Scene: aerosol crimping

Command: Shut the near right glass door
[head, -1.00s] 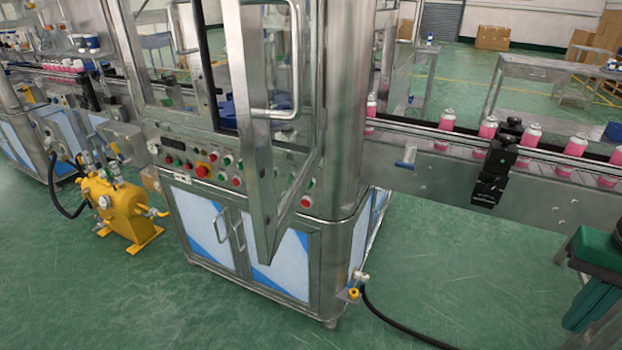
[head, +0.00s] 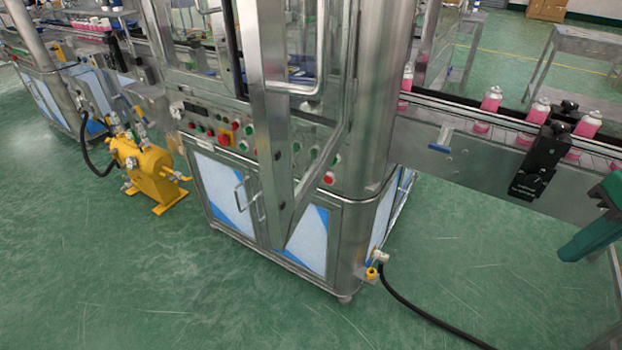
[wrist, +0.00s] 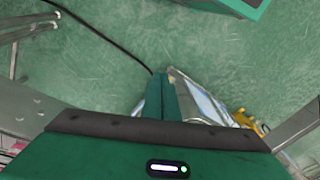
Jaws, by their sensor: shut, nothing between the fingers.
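The near right glass door (head: 268,130) stands open, swung out from the front of the steel crimping machine. Its metal frame sticks out toward me, with the lower corner hanging in front of the cabinet below.
A control panel (head: 215,130) with buttons lies behind the door. A yellow pump (head: 145,170) stands on the floor at left. A conveyor (head: 470,145) with pink cans runs off to the right. A black hose (head: 420,312) crosses the floor.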

